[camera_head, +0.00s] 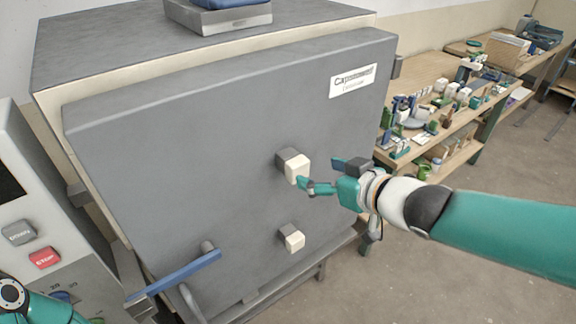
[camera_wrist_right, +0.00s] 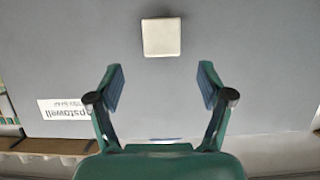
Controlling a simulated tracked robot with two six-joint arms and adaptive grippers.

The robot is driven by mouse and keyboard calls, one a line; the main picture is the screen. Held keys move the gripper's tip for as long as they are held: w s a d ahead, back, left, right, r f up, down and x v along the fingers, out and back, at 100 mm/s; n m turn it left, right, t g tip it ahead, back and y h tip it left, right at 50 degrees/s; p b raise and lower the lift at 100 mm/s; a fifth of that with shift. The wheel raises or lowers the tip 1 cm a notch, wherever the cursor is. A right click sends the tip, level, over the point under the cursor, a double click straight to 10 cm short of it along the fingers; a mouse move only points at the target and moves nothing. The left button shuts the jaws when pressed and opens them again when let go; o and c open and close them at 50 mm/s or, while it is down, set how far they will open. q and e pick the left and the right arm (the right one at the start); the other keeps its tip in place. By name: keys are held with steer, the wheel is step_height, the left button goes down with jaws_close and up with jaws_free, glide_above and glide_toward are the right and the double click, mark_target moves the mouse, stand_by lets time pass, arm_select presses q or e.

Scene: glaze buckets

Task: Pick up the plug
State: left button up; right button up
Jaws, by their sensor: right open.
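Two pale, square-ended plugs stick out of the grey kiln door, each from a dark grey block. The upper plug (camera_head: 297,168) is just left of my right gripper (camera_head: 319,174). The lower plug (camera_head: 294,241) sits below it on the same door. In the right wrist view, one plug (camera_wrist_right: 161,37) shows as a pale square ahead of my right gripper (camera_wrist_right: 161,82), roughly centred between the fingers and beyond their tips. The right gripper is open and empty. My left gripper is out of view; only part of my left arm shows at the bottom left.
The kiln door (camera_head: 200,150) has a blue-grip handle (camera_head: 175,275) at its lower left and a white label (camera_head: 353,81). A control panel (camera_head: 40,220) with buttons stands at left. A cluttered workbench (camera_head: 425,75) stands behind at right. Open floor lies at lower right.

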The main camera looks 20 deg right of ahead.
mark_target(302, 168)
steer(key=b+x, duration=0.1)
steer(key=x, duration=0.3)
steer(key=shift+w+f, duration=0.1)
steer(key=shift+f, duration=0.15)
steer(key=b+x, duration=0.3)
steer(key=x, duration=0.2)
steer(key=shift+a, duration=0.2)
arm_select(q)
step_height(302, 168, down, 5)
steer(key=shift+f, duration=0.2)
arm_select(e)
steer(key=shift+r, duration=0.1)
steer(key=c, duration=1.3)
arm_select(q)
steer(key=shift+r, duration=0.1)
arm_select(e)
steer(key=shift+r, duration=0.1)
arm_select(q)
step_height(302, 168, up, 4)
steer(key=p, duration=0.3)
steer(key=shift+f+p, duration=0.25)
steer(key=shift+p, duration=0.1)
arm_select(e)
steer(key=s+d, duration=0.2)
steer(key=s, duration=0.3)
steer(key=s+d, duration=0.2)
steer(key=s, duration=0.4)
steer(key=s+d, duration=0.2)
steer(key=s, duration=0.4)
